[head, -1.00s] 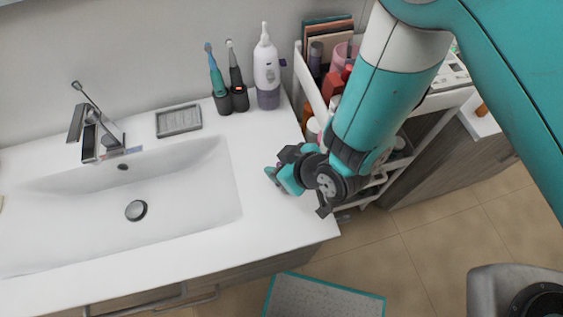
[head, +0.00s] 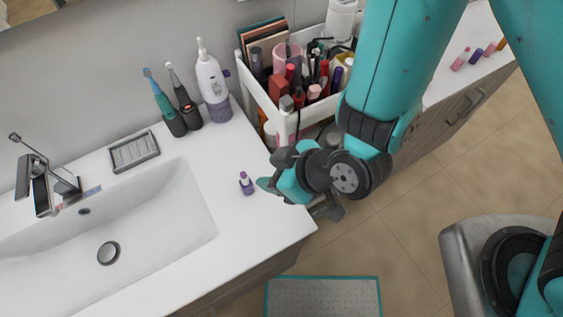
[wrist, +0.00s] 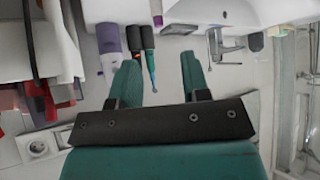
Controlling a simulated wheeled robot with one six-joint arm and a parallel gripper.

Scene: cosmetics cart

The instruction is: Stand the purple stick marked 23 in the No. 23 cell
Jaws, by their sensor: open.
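I cannot pick out the No. 23 cell; my arm hides part of the cart.
A white bottle (head: 213,85) and two electric toothbrushes (head: 187,108) stand at the counter's back. A grey soap dish (head: 134,151) lies by the sink. Pink, purple and orange sticks (head: 475,56) are on the far right surface. The counter front right of the sink is clear.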

